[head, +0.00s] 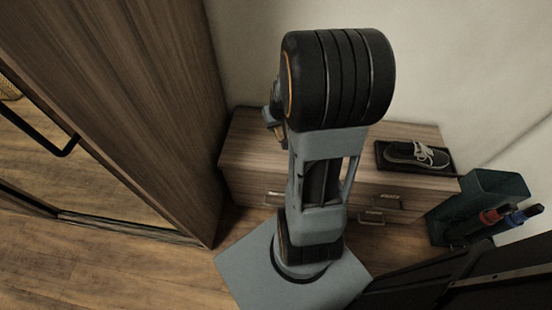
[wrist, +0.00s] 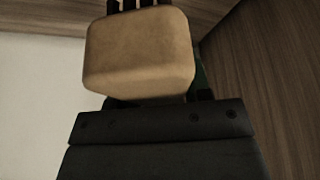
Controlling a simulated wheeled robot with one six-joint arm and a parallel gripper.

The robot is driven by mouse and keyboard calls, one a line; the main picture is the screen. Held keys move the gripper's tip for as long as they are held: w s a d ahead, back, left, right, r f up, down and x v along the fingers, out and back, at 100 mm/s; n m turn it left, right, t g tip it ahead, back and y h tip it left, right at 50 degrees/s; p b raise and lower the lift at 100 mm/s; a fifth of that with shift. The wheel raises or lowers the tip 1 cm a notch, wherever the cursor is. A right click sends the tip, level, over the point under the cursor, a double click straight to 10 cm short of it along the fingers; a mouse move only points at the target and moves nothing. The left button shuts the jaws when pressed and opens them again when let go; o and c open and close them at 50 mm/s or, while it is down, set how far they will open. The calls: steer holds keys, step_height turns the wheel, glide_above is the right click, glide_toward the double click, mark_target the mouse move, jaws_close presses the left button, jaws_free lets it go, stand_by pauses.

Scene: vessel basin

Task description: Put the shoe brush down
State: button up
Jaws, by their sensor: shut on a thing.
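The shoe brush (wrist: 138,52) fills the upper middle of the wrist view as a tan wooden block with rounded corners. My gripper (head: 271,117) is shut on it. In the head view my arm hides most of the gripper, and only a small grey and brown part shows at its left, over the left end of the wooden drawer cabinet (head: 246,150). Whether the brush touches the cabinet top cannot be told.
A dark shoe (head: 418,154) with white laces lies on a black tray (head: 385,162) at the cabinet's right end. A dark green bin (head: 478,186) with red and blue handled items stands right of it. A tall wooden wardrobe (head: 150,90) rises close at left.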

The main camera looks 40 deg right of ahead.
steer(key=s+d+f+m+b, duration=0.1)
steer(key=s+d+f+b, duration=0.35)
steer(key=f+b, duration=0.55)
steer(key=b, duration=0.5)
glide_toward(275, 142)
steer(key=shift+w+d+f+b, duration=0.2)
steer(key=shift+w+f+b, duration=0.25)
steer(key=shift+f+b, duration=0.1)
steer(key=shift+w+d+f+b, duration=0.2)
steer(key=shift+w+f+b, duration=0.3)
steer(key=shift+f+b, duration=0.1)
steer(key=b+x, duration=0.2)
steer(key=x, duration=0.2)
steer(key=shift+s+a+f+b, duration=0.2)
steer(key=shift+s+b, duration=0.15)
steer(key=shift+b, duration=0.05)
steer(key=shift+r, duration=0.1)
